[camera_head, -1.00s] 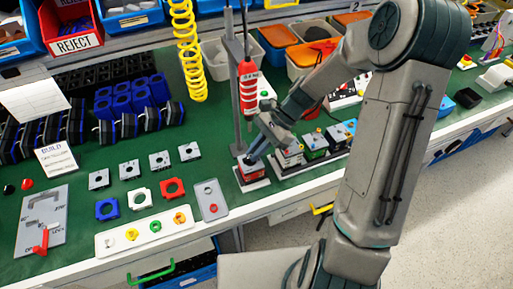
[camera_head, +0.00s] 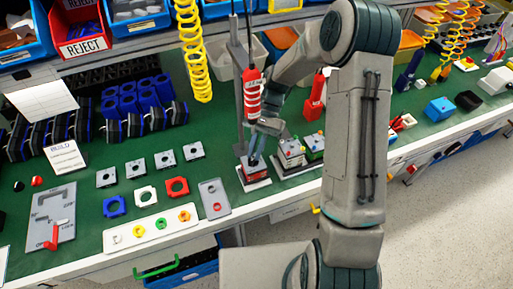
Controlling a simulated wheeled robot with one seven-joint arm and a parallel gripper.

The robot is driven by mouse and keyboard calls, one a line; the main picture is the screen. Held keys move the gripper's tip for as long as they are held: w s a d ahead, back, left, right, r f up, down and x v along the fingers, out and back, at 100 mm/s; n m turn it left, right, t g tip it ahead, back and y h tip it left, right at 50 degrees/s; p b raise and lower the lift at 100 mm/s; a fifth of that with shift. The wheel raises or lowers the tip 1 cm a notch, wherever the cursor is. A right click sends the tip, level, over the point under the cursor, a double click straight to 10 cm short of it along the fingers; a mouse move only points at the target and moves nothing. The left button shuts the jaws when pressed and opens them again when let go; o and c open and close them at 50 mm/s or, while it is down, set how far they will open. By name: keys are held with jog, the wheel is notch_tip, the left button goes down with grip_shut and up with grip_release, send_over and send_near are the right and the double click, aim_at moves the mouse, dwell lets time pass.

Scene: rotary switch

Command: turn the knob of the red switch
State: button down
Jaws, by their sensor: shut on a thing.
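The red switch (camera_head: 256,174) sits on a white base on the green bench, near the front edge. My gripper (camera_head: 252,159) points down at the top of the switch, with its fingers at the knob. The fingers are shut on the knob, which they hide almost wholly. How far the knob is turned cannot be told.
A grey switch (camera_head: 291,152) and a green one stand close on the right. A red hanging tool (camera_head: 253,92) and a grey post (camera_head: 238,95) are just behind my gripper. A grey plate (camera_head: 214,199) lies to the left. The bench's front edge is near.

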dwell(0.4)
jog(key=c, duration=1.5)
grip_release()
jog(key=b+v, duration=0.1)
jog(key=v, duration=1.3)
